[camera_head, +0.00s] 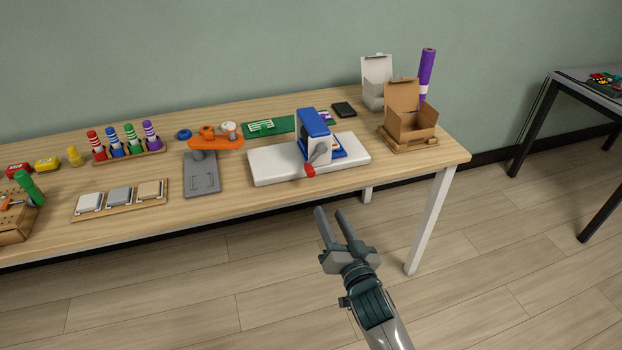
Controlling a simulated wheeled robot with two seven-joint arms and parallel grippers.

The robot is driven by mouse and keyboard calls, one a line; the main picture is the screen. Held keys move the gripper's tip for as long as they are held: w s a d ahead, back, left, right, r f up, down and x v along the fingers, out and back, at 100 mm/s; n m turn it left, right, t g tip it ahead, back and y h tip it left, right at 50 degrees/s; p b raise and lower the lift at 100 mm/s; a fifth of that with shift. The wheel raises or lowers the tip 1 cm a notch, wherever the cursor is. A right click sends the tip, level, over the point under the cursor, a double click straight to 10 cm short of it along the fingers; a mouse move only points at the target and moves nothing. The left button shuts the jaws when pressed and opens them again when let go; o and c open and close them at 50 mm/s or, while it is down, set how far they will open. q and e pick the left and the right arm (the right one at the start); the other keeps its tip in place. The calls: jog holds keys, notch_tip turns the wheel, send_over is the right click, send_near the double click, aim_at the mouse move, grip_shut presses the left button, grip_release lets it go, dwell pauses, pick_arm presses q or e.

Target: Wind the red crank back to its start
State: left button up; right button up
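The red crank (310,170) shows as a red knob at the lower end of a grey arm (319,154). The arm sits on the front of a blue and white machine (314,124) and points down and slightly left. The machine stands on a white base (272,166) near the table's front edge. My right gripper (331,212) is open and empty, in front of the table and below the knob, apart from it. My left gripper is out of view.
The wooden table (230,205) also holds a grey stand with an orange top (216,143) left of the machine, a green board (268,127) behind it, and an open cardboard box (411,124) to its right. Floor in front of the table is clear.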

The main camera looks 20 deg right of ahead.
aim_at(311, 175)
jog(key=shift+r, duration=0.1)
dwell(0.3)
jog(key=w+p, duration=0.1)
jog(key=w, duration=1.6)
jog(key=shift+w+a, duration=0.2)
jog(key=shift+c, duration=0.6)
grip_shut()
